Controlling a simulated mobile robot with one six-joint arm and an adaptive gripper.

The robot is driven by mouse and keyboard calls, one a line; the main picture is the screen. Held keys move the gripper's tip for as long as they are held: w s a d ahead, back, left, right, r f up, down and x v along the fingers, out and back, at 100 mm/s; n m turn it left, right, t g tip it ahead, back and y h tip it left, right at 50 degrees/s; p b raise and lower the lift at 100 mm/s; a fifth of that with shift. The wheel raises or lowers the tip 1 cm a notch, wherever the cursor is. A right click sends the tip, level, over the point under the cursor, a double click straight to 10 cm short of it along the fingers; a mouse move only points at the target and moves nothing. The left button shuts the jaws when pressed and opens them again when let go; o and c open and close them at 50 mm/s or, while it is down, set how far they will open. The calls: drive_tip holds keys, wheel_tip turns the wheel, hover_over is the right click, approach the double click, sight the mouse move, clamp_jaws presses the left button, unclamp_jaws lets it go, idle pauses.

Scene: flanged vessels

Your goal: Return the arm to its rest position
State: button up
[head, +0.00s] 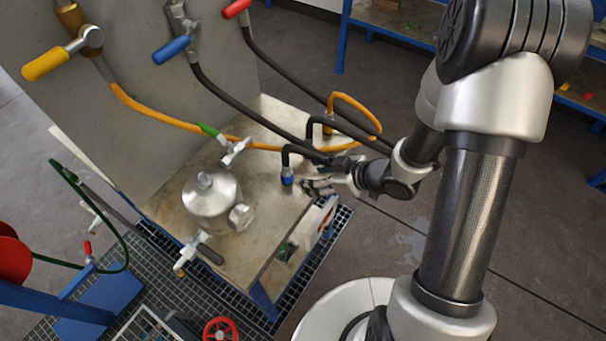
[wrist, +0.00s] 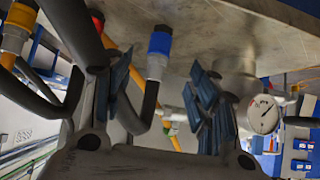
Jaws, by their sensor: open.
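My arm (head: 468,220) reaches from the right side of the head view to the left, out over the right edge of the bench (head: 262,262). My gripper (head: 312,186) is at the end of it, beside a blue-collared hose end (head: 287,177). In the wrist view my gripper (wrist: 160,95) has its two fingers apart with nothing held. The blue collar (wrist: 160,43) and its dark bent hose show in the gap between the fingers. I cannot tell how far beyond the fingertips it is.
A silver flanged vessel (head: 211,200) stands on the bench. A gauge (wrist: 263,114) shows in the wrist view. Black hoses (head: 262,122) and an orange hose (head: 160,119) run close to my gripper. A grey panel with coloured valve handles stands behind. Open floor (head: 400,245) lies right of the bench.

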drive_tip(key=shift+s+d+r, duration=0.25)
drive_tip(key=shift+d+r, duration=0.1)
drive_tip(key=w+d+r+m+t+h, duration=0.2)
drive_tip(key=w+d+r+h, duration=0.25)
drive_tip(key=d+r, duration=0.25)
drive_tip(key=s+d+r+m+h, duration=0.35)
drive_tip(key=d+r+h, duration=0.2)
drive_tip(key=r, duration=0.35)
drive_tip(key=s+a+r+m+g+y, duration=0.1)
drive_tip(key=s+a+r+m, duration=0.1)
drive_tip(key=s, duration=0.8)
drive_tip(key=s+a+r+m+g+y, duration=0.1)
drive_tip(key=s+a+r+m+g, duration=0.1)
drive_tip(key=s, duration=0.8)
wheel_tip(320, 180, up, 4)
drive_tip(key=shift+s+a+f+m+g, duration=0.25)
drive_tip(key=shift+s+a+m, duration=0.2)
drive_tip(key=shift+a, duration=0.6)
drive_tip(key=shift+w, duration=0.1)
